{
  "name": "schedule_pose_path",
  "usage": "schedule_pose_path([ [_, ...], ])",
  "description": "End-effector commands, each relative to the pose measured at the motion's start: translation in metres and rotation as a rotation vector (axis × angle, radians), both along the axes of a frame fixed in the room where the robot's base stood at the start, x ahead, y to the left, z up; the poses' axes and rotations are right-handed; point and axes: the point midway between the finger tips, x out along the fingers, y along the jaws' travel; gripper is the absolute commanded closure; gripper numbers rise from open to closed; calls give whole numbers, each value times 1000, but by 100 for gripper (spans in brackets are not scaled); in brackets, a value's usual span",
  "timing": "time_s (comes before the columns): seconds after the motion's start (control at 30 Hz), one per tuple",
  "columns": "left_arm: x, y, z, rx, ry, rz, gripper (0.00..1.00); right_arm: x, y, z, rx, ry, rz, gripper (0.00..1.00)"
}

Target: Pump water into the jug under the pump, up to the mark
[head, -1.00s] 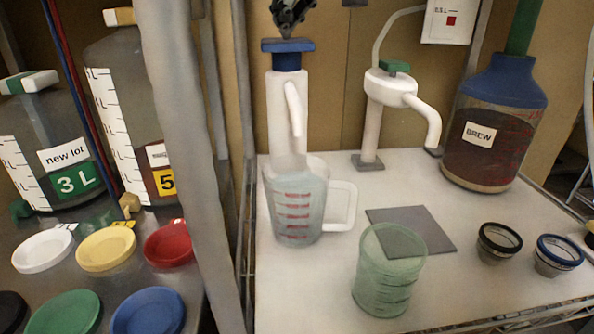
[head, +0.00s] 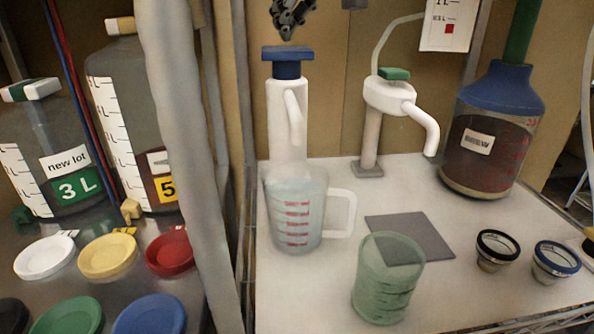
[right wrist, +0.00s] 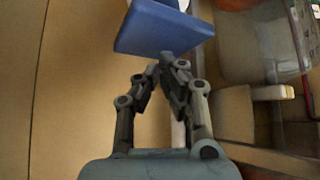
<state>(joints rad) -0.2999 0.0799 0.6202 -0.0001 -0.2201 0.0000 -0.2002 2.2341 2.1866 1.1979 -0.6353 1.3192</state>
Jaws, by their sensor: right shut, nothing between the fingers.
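The white pump (head: 287,115) with a blue top (head: 288,63) stands at the back left of the white table. The clear jug (head: 310,215) with red marks and a white handle stands upright under its spout. Pale bluish water shows in the jug, seemingly up to or above the upper red marks; the exact level is hard to tell. My right gripper (head: 291,20) is shut and empty just above the blue top, with a small gap. The right wrist view shows its closed fingers (right wrist: 165,68) close to the blue top (right wrist: 160,28). My left gripper is out of view.
A second white pump (head: 385,100) with a green top and a brew jar (head: 490,140) stand behind. A grey pad (head: 425,240), a green cup (head: 385,290) and two small cups (head: 496,250) lie in front. A grey post (head: 180,130) rises left of the table.

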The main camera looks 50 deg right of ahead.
Motion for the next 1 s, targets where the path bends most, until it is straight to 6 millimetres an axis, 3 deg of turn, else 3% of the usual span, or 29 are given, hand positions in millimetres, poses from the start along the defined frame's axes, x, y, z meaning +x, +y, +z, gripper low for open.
schedule_pose_path([
  [0.43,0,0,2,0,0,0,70,0,0,3,0,0,0,100],
  [0.83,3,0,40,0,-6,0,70,0,0,46,0,-1,0,100],
  [1.0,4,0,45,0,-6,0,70,0,0,51,1,0,-1,100],
])
